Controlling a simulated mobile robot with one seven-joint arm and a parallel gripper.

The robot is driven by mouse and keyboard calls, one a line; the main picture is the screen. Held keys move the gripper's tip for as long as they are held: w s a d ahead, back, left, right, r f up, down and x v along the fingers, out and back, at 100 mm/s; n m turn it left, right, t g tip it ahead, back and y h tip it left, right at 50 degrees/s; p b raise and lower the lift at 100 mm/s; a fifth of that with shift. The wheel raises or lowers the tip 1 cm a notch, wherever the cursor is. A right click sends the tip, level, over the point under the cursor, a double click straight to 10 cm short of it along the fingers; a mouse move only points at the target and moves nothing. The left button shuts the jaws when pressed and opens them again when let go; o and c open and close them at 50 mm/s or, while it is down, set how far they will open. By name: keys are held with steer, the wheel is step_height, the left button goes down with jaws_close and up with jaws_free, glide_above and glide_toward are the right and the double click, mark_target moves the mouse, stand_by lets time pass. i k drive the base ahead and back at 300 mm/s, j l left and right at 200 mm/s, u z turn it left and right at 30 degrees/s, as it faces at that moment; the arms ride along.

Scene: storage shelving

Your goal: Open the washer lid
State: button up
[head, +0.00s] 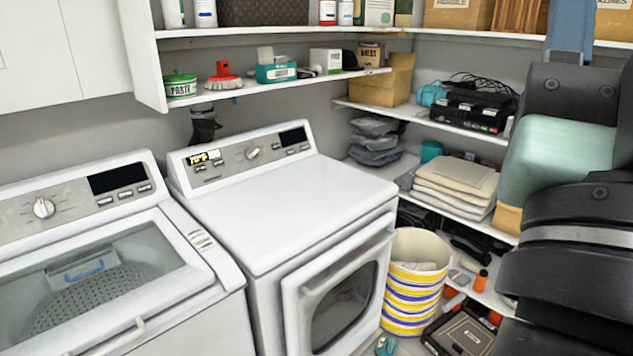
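The washer (190,320) is the white top-loading machine at the lower left. Its lid (150,265) has a clear window in a white frame and lies flat, shut, over the tub. Through the window I see the perforated drum and a pale blue-edged part. A light handle (118,338) sits at the lid's front edge, partly cut off by the picture's bottom. The control panel with a round knob (44,208) stands behind the lid. My dark arm fills the right edge of the view, far from the washer. My gripper is not in view.
A white dryer (310,205) with a front door stands right beside the washer. A striped bucket (417,280) stands on the floor to its right. Wall shelves (270,86) with boxes and jars run above the machines. Corner shelves (435,123) hold folded cloth and electronics.

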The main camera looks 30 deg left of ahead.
mark_target(76, 335)
steer(key=j+u, duration=0.1)
steer(key=u, duration=1.6)
steer(key=i+l+u, duration=0.1)
steer(key=i+u, duration=0.2)
steer(key=i, duration=0.45)
